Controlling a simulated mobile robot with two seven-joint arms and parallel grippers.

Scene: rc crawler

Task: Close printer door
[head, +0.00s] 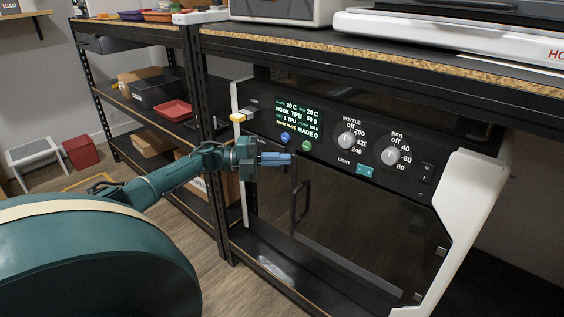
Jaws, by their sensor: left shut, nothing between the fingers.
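The printer is a white-framed machine with a black front on the rack shelf. Its control panel (335,138) has a lit screen, two knobs and buttons. Below is the dark, see-through printer door (365,215), with a black upright handle (300,203) near its left side and hinges at the right. A gap seems to show left of the door, so it looks ajar, but I cannot tell how far. My left gripper (276,159) is shut and empty, just in front of the panel's lower edge, above and left of the handle. My right gripper is not in view.
A rack with a chipboard top (390,62) holds the printer and other machines above it. Left shelves carry a black bin (152,90), a red tray (174,112) and cardboard boxes. A red bin (81,153) and white step stool (38,156) stand on the wooden floor.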

